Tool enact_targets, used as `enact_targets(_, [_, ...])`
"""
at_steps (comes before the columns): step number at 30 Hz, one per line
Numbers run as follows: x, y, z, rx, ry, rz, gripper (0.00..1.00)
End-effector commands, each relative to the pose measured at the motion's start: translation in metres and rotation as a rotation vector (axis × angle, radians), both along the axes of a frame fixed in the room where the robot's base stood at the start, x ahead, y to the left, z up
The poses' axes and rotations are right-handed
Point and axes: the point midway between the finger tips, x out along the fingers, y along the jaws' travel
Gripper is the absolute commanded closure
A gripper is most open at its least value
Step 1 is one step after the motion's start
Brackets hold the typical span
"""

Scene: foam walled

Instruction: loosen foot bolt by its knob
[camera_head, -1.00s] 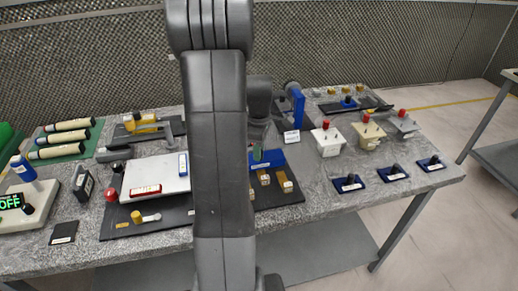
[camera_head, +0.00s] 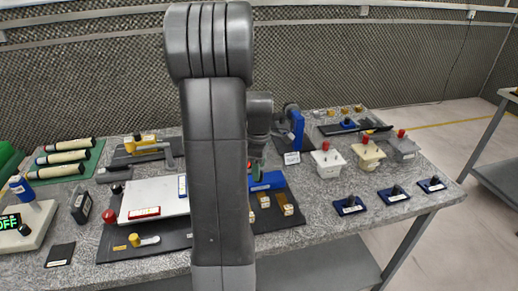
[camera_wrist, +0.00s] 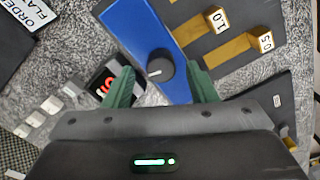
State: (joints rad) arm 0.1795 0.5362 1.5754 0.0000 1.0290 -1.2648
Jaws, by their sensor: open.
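A round dark knob (camera_wrist: 160,66) with a white pointer mark stands on a blue block (camera_wrist: 142,28) in the wrist view. No label shows there naming it as the foot bolt. My gripper (camera_wrist: 161,84) is open, its two green fingers apart on either side of the knob's near side. Nothing is held, and I cannot tell the height gap. In the head view the blue block (camera_head: 268,183) is on the dark plate right of my arm; my arm hides much of the plate, and the knob is not clear there.
A small display with red digits (camera_wrist: 108,88) lies by my left finger. Wooden blocks marked 1.0 (camera_wrist: 216,19) and 0.5 (camera_wrist: 264,42) stand to the right. A blue upright fixture (camera_head: 297,130) is behind. Bare table (camera_head: 320,205) shows to the right.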

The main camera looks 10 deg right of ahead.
Motion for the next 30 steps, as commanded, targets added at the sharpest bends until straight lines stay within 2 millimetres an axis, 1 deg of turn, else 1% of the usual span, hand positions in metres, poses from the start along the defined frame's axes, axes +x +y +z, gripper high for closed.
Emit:
enact_targets(1, [0.001, 0.000, 0.011, -0.001, -0.005, 0.000, 0.48])
enact_targets(9, [0.001, 0.000, 0.073, -0.001, -0.006, 0.000, 0.48])
enact_targets(12, [0.001, 0.000, 0.093, -0.001, -0.005, 0.000, 0.48])
enact_targets(15, [0.001, 0.000, 0.107, -0.001, -0.003, 0.000, 0.48])
enact_targets(18, [0.000, 0.000, 0.116, -0.001, -0.002, 0.000, 0.48])
enact_targets(21, [0.000, 0.000, 0.120, -0.001, -0.002, 0.000, 0.48])
enact_targets(30, [0.000, 0.000, 0.120, 0.000, -0.001, 0.000, 0.48])
